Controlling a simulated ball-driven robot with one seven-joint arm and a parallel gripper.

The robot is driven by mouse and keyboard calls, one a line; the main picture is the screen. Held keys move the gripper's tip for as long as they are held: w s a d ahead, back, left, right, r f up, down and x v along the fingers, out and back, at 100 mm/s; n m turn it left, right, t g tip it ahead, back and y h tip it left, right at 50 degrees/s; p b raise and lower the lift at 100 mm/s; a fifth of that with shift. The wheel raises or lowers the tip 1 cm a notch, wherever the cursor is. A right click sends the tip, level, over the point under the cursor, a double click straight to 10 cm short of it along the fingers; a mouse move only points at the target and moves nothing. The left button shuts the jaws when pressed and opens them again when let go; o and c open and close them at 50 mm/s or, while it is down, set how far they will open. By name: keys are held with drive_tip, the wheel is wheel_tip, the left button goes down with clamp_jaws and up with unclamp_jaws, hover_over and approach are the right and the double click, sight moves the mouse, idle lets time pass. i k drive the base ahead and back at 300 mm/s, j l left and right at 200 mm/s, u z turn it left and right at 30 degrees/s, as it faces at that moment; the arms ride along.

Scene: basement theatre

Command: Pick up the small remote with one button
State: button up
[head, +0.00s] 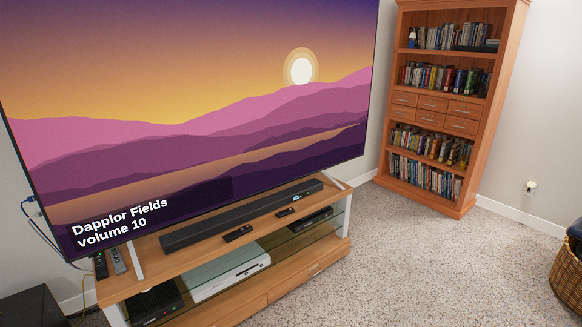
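Several dark remotes lie on the wooden TV stand (200,247). A small dark remote (286,212) lies in front of the right part of the soundbar. Another dark remote (238,233) lies to its left, near the stand's front edge, and looks slightly larger. Two longer remotes, a black one (101,266) and a grey one (118,261), are at the stand's left end. The buttons are too small to make out, so I cannot tell which remote has one button. My gripper is not in view.
A black soundbar (240,216) runs along the stand below a large TV (190,110). A white console (230,275) and black boxes sit on the shelf below. A bookcase (440,100) stands at the back right, a wicker basket (568,272) at the right edge. The carpet (440,265) is clear.

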sight(280, 215)
drive_tip(key=i, duration=1.15)
drive_tip(key=i+l, duration=0.1)
drive_tip(key=i, duration=1.1)
drive_tip(key=i+u, duration=0.2)
drive_tip(key=i, duration=0.25)
drive_tip(key=i+l+u, duration=0.2)
drive_tip(key=i, duration=0.2)
drive_tip(key=i+l+u, duration=0.2)
drive_tip(key=i, duration=0.25)
